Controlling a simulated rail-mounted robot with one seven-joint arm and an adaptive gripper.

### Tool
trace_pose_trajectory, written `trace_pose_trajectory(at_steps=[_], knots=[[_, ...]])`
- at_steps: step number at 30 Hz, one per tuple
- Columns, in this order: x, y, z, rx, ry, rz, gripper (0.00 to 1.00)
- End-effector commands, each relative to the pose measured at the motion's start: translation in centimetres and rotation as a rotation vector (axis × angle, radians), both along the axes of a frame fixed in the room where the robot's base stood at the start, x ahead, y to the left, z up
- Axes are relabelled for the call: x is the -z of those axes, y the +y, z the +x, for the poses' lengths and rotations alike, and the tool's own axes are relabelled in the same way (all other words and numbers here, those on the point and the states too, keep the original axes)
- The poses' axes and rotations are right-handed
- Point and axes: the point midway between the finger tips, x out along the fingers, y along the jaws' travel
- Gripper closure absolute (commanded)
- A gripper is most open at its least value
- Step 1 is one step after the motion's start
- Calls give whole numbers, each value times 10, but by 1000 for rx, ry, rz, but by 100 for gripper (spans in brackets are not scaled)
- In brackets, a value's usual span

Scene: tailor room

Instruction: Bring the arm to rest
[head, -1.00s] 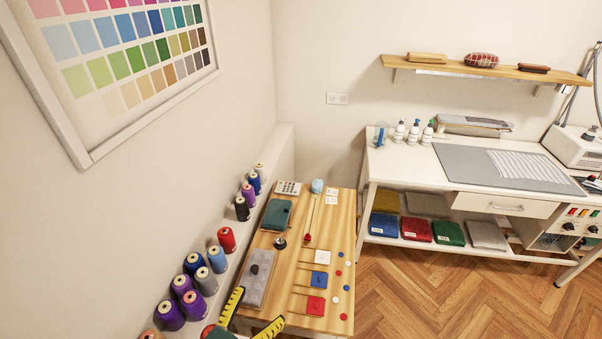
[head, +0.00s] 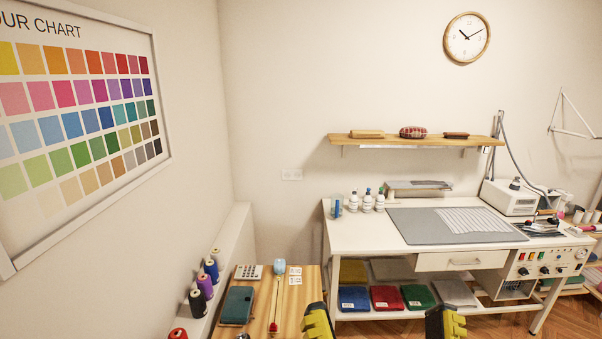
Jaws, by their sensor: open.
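My gripper (head: 382,324) shows at the bottom edge of the head view, its two dark fingers with yellow pads spread wide apart. It is open, and I see nothing between the fingers. The left finger overlaps the right edge of the wooden table (head: 307,284) in the picture. The right finger stands in front of the floor and the white workbench's lower part. The rest of my arm is out of view below.
The wooden table carries a teal notebook (head: 237,305), a calculator (head: 248,272) and small cards. Thread spools (head: 205,285) line the ledge at left. A white workbench (head: 365,236) with a grey mat (head: 455,226) stands at right, under a wooden shelf (head: 375,141).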

Motion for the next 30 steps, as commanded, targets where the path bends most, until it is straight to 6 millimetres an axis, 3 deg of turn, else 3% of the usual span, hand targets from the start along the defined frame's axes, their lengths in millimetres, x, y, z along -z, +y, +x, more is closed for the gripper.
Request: trace_pose_trajectory(at_steps=[1, 2, 3, 9, 12, 15, 30], knots=[[20, -5, 8, 56, 100, -72, 13], [9, -4, 9, 69, 105, -114, 13], [-17, -3, 8, 63, 98, -103, 13], [-86, -3, 9, 55, 99, -91, 13], [-118, -3, 9, 52, 98, -87, 13], [-137, -3, 10, 51, 99, -84, 13], [-136, -3, 10, 50, 98, -81, 13]])
